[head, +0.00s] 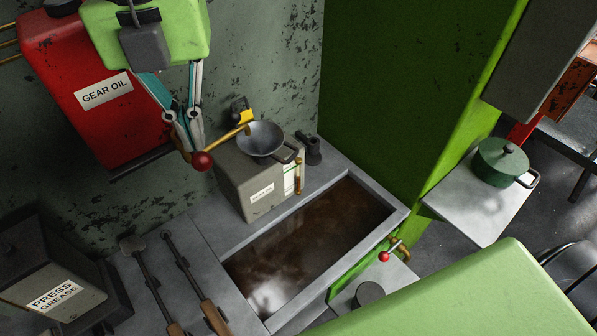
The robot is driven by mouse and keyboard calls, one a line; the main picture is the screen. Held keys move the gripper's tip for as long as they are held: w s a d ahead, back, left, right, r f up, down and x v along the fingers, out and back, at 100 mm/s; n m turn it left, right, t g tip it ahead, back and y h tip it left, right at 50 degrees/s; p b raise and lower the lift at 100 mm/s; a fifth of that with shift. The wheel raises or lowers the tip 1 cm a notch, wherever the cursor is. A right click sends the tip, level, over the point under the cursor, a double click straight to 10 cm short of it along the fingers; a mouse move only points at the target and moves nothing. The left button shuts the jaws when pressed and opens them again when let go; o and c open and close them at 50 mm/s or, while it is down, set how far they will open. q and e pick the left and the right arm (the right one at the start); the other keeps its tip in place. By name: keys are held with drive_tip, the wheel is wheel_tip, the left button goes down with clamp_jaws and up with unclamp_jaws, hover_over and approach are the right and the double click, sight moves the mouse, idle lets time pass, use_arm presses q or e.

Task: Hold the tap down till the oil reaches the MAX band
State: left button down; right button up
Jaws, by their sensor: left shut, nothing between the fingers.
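The tap's red knob (201,161) ends a brass lever (224,140) that slopes from the upper right down to the knob. My left gripper (187,149) is shut and empty. Its fingertips are right at the knob, overlapping its upper left side in the picture; I cannot tell whether they touch. A grey labelled oil box (237,178) carries a dark funnel (261,140) on top, near the lever's upper end. A narrow sight gauge (298,177) with a pale strip is on the box's right side. The oil level and MAX band are too small to read. My right gripper is out of view.
A red GEAR OIL tank (100,100) is on the wall at left. A long basin of dark liquid (300,240) lies in front of the box. Two long-handled tools (188,270) lie left of it. A green pot (499,162) stands on a side shelf.

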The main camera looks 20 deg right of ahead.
sight(199, 154)
use_arm(q)
drive_tip(key=shift+f+b, duration=2)
drive_tip(key=shift+f, duration=0.25)
drive_tip(key=shift+r, duration=0.15)
idle(5.6)
